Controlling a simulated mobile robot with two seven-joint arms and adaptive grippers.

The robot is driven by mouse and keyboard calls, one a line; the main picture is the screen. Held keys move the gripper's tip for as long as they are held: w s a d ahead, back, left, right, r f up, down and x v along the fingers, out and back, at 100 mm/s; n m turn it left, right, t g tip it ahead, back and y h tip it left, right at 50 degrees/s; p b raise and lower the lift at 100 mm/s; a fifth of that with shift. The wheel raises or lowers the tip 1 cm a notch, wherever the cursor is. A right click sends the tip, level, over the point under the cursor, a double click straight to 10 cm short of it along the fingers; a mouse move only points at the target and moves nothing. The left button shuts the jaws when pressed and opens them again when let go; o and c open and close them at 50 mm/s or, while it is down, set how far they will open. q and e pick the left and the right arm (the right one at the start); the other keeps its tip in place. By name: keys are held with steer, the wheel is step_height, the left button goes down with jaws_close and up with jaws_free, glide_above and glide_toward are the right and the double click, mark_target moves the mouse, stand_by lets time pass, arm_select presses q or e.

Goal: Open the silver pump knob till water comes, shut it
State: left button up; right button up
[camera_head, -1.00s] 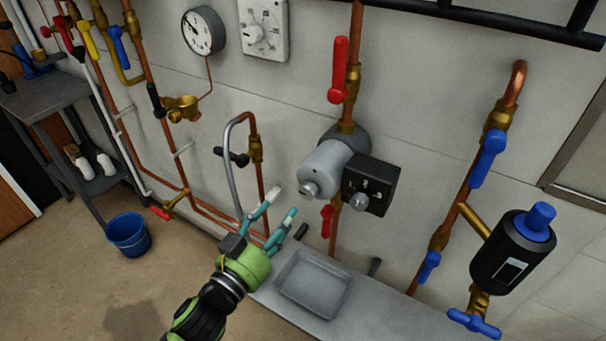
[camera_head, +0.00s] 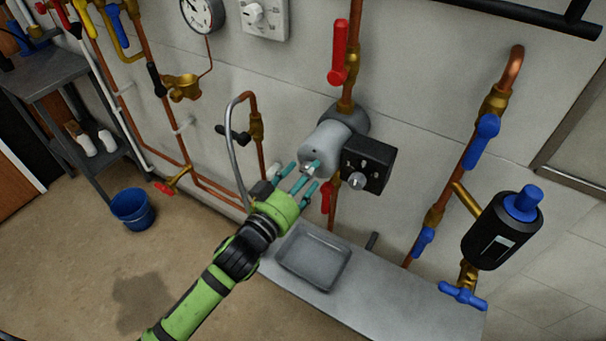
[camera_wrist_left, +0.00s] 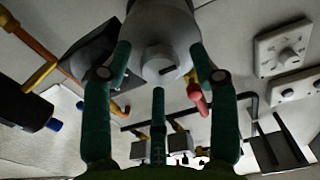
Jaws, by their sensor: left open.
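The grey pump (camera_head: 326,143) is on the vertical copper pipe on the wall. A silver knob (camera_head: 308,168) sits on its front end, partly hidden by my fingers in the head view. In the left wrist view the knob (camera_wrist_left: 159,65) is round with a dark slot and lies between my spread fingers. My left gripper (camera_head: 309,178) is open in front of the pump, with its teal fingers around the knob, not closed on it. I cannot tell whether they touch it. No water shows. My right gripper is not in view.
A black box (camera_head: 369,164) with another silver knob (camera_head: 356,181) adjoins the pump. Red valve handles (camera_head: 339,52) sit above and below. A grey tray (camera_head: 313,258) lies on the ledge below. A bent hose (camera_head: 234,150) hangs at left, and a blue bucket (camera_head: 132,209) stands on the floor.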

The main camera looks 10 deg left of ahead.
arm_select(q)
steer(key=shift+c, duration=0.4)
steer(key=c, duration=1.1)
steer(key=shift+m, duration=0.3)
steer(key=shift+m+p, duration=1.7)
steer(key=shift+m, duration=4.7)
